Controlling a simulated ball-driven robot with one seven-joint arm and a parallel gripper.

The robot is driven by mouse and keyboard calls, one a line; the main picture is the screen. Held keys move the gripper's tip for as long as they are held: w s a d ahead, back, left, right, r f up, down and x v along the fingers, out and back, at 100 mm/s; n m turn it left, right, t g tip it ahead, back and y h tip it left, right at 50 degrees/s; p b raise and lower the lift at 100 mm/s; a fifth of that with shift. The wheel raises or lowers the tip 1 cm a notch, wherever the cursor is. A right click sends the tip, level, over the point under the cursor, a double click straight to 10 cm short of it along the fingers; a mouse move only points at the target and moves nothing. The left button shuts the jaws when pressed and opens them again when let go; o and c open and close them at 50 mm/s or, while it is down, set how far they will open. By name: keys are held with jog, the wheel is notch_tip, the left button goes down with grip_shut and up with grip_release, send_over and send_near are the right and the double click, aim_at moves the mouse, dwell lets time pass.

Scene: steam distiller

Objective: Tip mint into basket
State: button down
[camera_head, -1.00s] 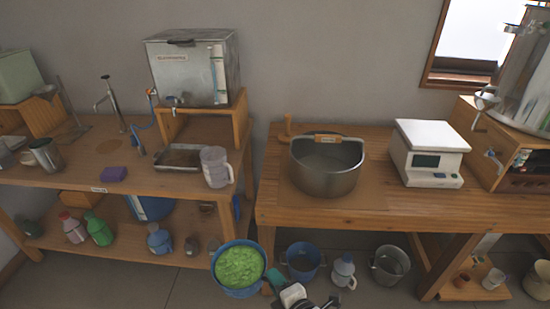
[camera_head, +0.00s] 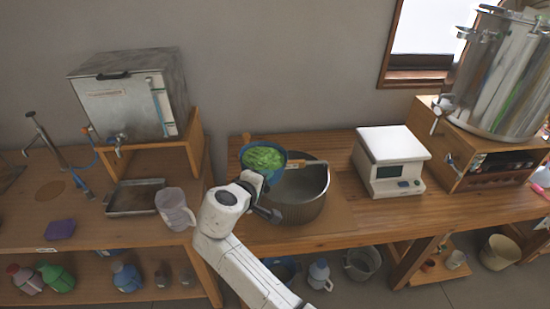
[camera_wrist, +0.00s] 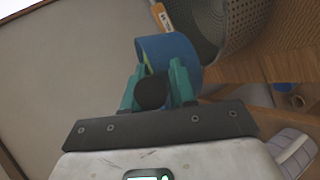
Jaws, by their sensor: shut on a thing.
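The blue bucket (camera_head: 282,162) holds green mint leaves (camera_head: 262,158) and is tilted in the head view. It is raised at the left rim of the metal basket, partly in front of it. The basket (camera_head: 305,202) stands on the right bench, and its perforated wall shows in the wrist view (camera_wrist: 215,25). Its visible inside looks empty. In the wrist view the blue bucket (camera_wrist: 172,50) is close to the basket, with a sliver of green showing.
A white scale (camera_head: 391,160) stands right of the basket. A large steel vessel (camera_head: 505,75) sits on a wooden stand further right. A translucent jug (camera_head: 174,208) stands on the left bench edge. Buckets and bottles are below the benches. The bench between basket and scale is clear.

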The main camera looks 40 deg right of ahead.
jog(key=shift+w+d+r+m, duration=0.2)
jog(key=shift+d+r+m, duration=0.1)
jog(key=shift+d+r, duration=0.25)
jog(key=s+d+f+m+t+y+b, duration=0.3)
jog(key=s+d+m+t+y+b, duration=0.5)
jog(key=m+t+y+b, duration=0.3)
jog(key=shift+s+d+f+m+b, duration=0.15)
jog(key=shift+d+f+m+b, duration=0.1)
jog(key=shift+d+m+b, duration=0.9)
dwell(0.4)
jog(key=shift+a+m+t, duration=0.2)
jog(key=shift+m+t, duration=0.05)
jog(key=shift+t, duration=0.05)
dwell(1.5)
